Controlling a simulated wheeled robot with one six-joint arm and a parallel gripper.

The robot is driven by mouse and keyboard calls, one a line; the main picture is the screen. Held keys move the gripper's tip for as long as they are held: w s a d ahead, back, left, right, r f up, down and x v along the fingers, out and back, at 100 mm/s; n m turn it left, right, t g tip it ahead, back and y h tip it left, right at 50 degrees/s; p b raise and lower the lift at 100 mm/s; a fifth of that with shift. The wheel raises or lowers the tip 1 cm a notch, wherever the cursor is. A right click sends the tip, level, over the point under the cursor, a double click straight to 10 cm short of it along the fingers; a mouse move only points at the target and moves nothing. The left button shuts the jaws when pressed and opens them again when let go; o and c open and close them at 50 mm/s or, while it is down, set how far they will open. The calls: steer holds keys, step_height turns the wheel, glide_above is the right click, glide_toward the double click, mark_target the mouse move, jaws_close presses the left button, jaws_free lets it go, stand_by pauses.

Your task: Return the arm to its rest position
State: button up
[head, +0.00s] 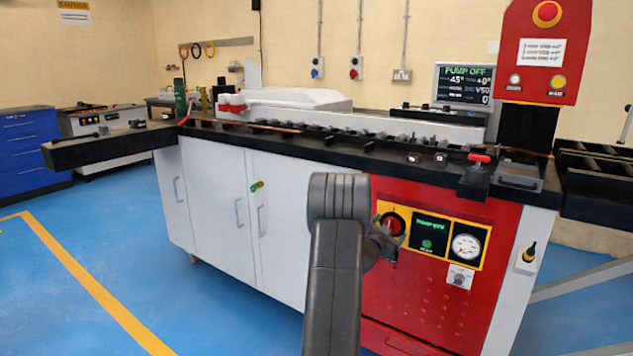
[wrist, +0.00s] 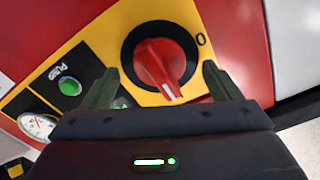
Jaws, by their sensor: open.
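My arm rises in front of the bender in the head view, and my gripper (head: 384,244) is at the yellow control panel, partly hidden by my arm. In the wrist view my gripper (wrist: 160,82) is open, its two fingers on either side of the red rotary knob (wrist: 160,65). The knob sits on a black round base, with its white mark toward the gripper and a "0" printed to the upper right. I cannot tell whether the fingers touch it. The knob (head: 392,223) also shows in the head view.
The panel also carries a green pump button (wrist: 69,87) and a pressure gauge (head: 466,247). The screen (head: 464,86) reads "PUMP OFF". The black bench top (head: 330,150) overhangs above the panel. The blue floor (head: 170,290) is clear at left.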

steer(key=n+p, duration=0.4)
steer(key=p, duration=0.1)
steer(key=shift+r+n, duration=0.1)
steer(key=shift+n, duration=0.2)
steer(key=shift+a, duration=0.1)
